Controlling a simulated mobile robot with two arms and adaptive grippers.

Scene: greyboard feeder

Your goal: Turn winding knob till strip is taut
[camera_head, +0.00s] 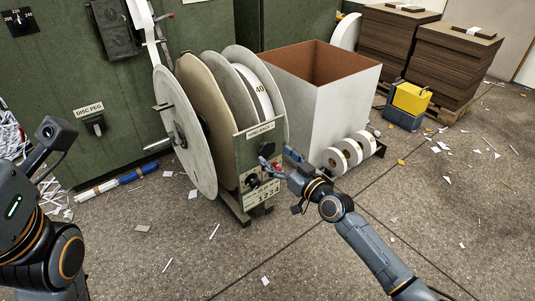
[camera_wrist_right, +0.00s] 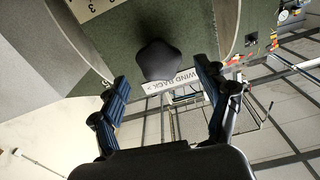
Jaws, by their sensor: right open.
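The winding rack (camera_head: 245,150) stands on the floor with large discs on it and a green front plate. The black winding knob (camera_head: 253,181) is on that plate; in the right wrist view the knob (camera_wrist_right: 160,60) lies ahead of and between my fingers. My right gripper (camera_head: 272,166) is open at the plate, close to the knob; it also shows in the right wrist view (camera_wrist_right: 165,92). I see no grip on the knob. A white strip (camera_head: 150,30) comes down from above to the discs; I cannot tell how tight it is. My left arm shows at the left edge, its fingers out of sight.
A large open box (camera_head: 335,95) stands right behind the rack, with white rolls (camera_head: 350,153) on the floor before it. Stacks of brown board (camera_head: 445,60) and a yellow bin (camera_head: 411,97) are at the back right. The front floor has only scraps.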

